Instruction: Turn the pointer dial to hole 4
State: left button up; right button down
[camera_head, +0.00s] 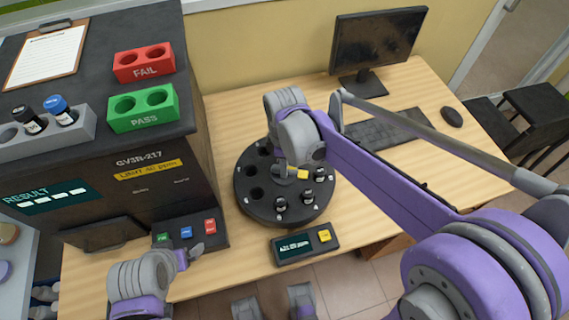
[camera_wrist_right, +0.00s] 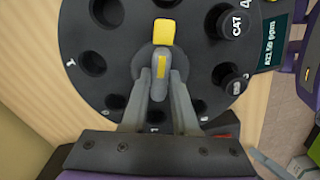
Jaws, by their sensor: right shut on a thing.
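The black round dial plate (camera_head: 247,207) with several holes lies on the wooden table. At its centre is a grey knob with a yellow-tipped pointer (camera_head: 302,174). In the right wrist view the yellow tip (camera_wrist_right: 163,32) points to the top of the picture, away from my gripper. My right gripper (camera_head: 290,165) is over the plate's centre; in the wrist view its fingers (camera_wrist_right: 160,92) are shut on the grey knob. Dark-capped vials, one marked C47 (camera_wrist_right: 234,22), sit in holes on the right side there. My left gripper (camera_head: 187,255) is near the coloured buttons; its opening is unclear.
A small display with a yellow button (camera_head: 304,247) stands in front of the plate. The dark analyser (camera_head: 150,190) is at left, with green PASS (camera_head: 143,121) and red FAIL (camera_head: 145,72) racks on top. A monitor (camera_head: 378,43) and keyboard (camera_head: 385,131) are behind right.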

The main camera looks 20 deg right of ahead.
jog(key=shift+m, duration=0.3)
jog(key=m, duration=0.3)
jog(key=shift+m, duration=0.3)
jog(key=shift+m+p, duration=0.35)
jog(key=shift+m, duration=1.85)
jog(key=c, duration=0.7)
grip_release()
notch_tip(320, 180, up, 11)
jog(key=shift+f+p, duration=0.1)
jog(key=shift+p, duration=0.5)
